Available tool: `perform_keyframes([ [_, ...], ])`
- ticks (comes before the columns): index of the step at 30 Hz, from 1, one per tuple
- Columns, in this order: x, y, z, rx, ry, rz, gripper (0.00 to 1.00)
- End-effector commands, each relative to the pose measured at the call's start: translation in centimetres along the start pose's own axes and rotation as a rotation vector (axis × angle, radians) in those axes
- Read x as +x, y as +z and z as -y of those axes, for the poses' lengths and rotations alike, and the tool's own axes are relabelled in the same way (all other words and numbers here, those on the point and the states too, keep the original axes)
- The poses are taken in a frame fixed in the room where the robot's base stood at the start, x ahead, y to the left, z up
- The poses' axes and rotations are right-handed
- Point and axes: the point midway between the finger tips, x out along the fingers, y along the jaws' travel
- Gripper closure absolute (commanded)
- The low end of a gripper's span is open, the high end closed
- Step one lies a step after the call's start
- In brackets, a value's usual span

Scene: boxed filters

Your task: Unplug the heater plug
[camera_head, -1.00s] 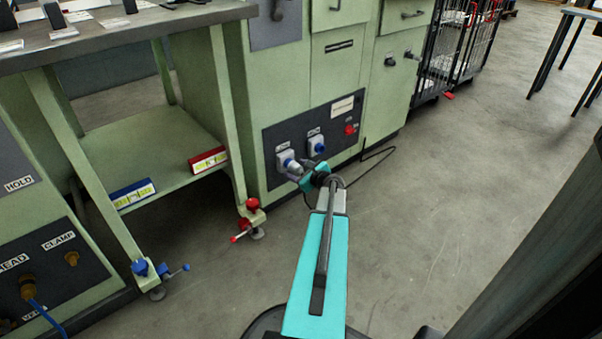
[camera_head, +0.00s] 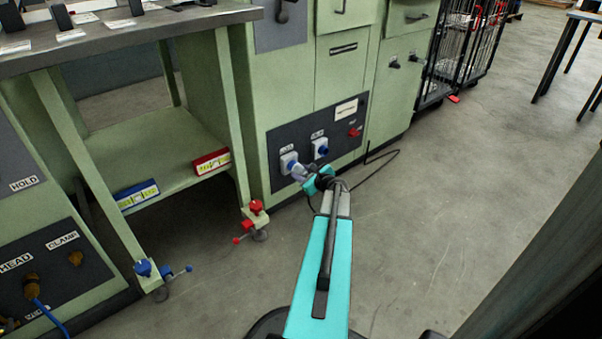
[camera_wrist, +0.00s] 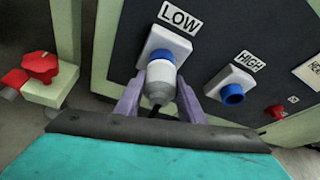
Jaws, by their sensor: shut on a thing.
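A grey plug (camera_wrist: 160,84) is at the socket marked LOW (camera_wrist: 158,43) on the dark panel of the green cabinet. Its front end meets the socket's blue collar; how deep it sits I cannot tell. My gripper (camera_wrist: 158,92) is shut on the plug, with one purple finger on each side. In the head view my gripper (camera_head: 300,174) is at the left socket (camera_head: 288,161), and the plug is mostly hidden by it. A black cable (camera_head: 372,176) lies on the floor to the right of my gripper.
The HIGH socket (camera_wrist: 232,86), with a blue cover, is to the right, with a red knob (camera_wrist: 277,111) beyond it. A bench (camera_head: 130,35) with a lower shelf and red and blue clamp feet stands left. Open floor (camera_head: 440,200) lies right.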

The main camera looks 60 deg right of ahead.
Motion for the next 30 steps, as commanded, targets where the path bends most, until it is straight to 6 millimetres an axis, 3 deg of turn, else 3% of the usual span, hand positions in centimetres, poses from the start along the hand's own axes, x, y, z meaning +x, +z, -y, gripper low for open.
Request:
perform_keyframes([
  [30, -1.9, -0.8, 0.0, 0.000, 0.000, 0.000, 0.89],
])
